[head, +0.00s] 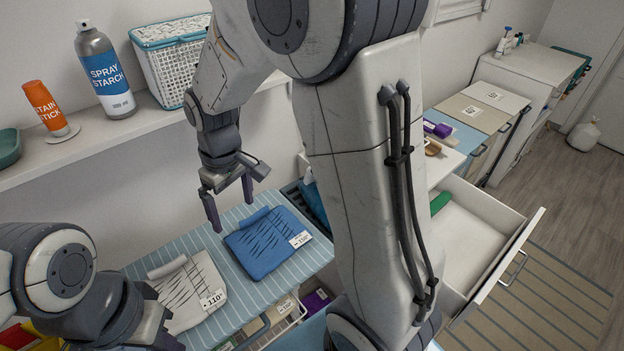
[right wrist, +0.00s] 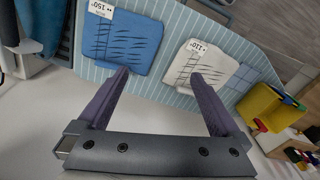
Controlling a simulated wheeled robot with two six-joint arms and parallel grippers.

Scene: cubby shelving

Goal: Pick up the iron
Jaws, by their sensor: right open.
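I cannot make out an iron for certain in either view. A striped ironing board (head: 312,254) carries a folded blue cloth (head: 268,246) tagged 150° and a folded white cloth (head: 186,296) tagged 110°. Both cloths also show in the right wrist view, blue (right wrist: 120,42) and white (right wrist: 205,68). My right gripper (head: 231,210) is open and empty above the board, near the blue cloth's left edge. In the right wrist view its fingers (right wrist: 160,76) are wide apart with nothing between. My left gripper (head: 160,332) is low at the left, mostly hidden by its own arm.
A wall shelf (head: 75,163) holds a spray starch can (head: 104,72), an orange stain stick (head: 46,107) and a lidded basket (head: 172,70). An open drawer (head: 480,245) juts out at the right. A small purple item (head: 437,129) lies on the counter behind. My right arm blocks the middle.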

